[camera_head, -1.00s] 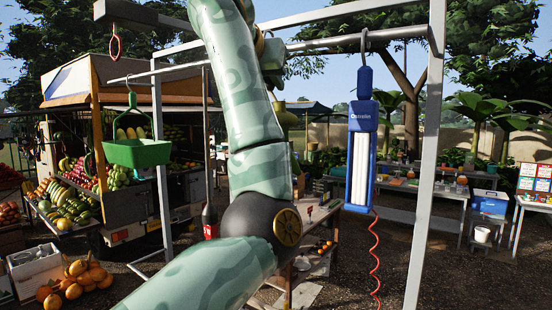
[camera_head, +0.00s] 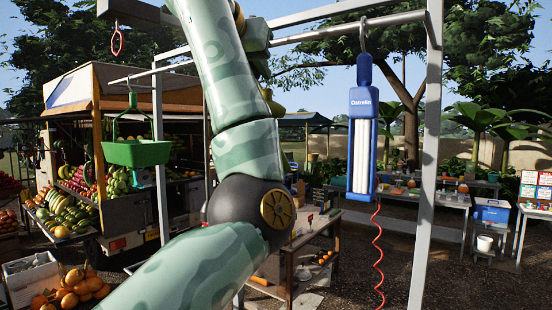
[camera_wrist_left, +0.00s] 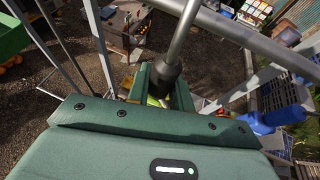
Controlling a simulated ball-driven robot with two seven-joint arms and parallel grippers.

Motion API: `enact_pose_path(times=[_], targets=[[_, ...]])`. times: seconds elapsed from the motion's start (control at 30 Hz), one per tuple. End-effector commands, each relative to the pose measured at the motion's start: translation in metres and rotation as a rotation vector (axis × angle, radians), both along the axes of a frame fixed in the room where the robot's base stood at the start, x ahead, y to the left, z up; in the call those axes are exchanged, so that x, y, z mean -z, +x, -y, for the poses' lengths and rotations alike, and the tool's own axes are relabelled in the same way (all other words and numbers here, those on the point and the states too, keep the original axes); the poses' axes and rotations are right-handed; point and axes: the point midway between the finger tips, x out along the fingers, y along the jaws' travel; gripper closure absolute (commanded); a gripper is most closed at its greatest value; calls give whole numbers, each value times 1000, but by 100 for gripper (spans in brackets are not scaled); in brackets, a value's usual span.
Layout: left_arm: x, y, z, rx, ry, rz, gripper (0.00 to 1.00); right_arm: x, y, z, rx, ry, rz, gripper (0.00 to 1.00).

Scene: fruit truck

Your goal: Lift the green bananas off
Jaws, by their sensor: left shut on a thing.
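My left arm crosses the middle of the head view and rises out of the top. A green block beside its upper end (camera_head: 256,36) looks like my left gripper, partly hidden by the arm. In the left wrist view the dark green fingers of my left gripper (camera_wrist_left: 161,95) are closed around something. A small yellow-green patch (camera_wrist_left: 154,102) shows between them, possibly the green bananas; most of it is hidden. A grey rod with a dark end (camera_wrist_left: 166,72) comes down to the fingers. My right gripper is not in view.
A grey metal frame (camera_head: 428,150) stands close by. A green tray (camera_head: 140,153) hangs at left, and a blue lamp-like device (camera_head: 363,150) with a red coiled cord hangs at right. A fruit truck (camera_head: 75,85) and oranges (camera_head: 78,284) are at left. A wooden table (camera_head: 290,258) stands behind my arm.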

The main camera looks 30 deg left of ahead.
Motion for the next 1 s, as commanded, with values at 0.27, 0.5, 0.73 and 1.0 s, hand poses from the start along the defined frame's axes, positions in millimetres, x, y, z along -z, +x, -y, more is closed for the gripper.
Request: enact_pose_path(times=[0.27, 0.5, 0.73, 1.0], targets=[[0, -13, -1, -1, 1, 4, 100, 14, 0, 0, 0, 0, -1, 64], [0, -19, -1, -1, 2, 4, 100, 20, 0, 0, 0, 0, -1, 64], [2, -37, -3, 0, 1, 4, 100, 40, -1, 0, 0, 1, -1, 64], [2, -59, -4, -1, 1, 5, 100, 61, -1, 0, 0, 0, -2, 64]])
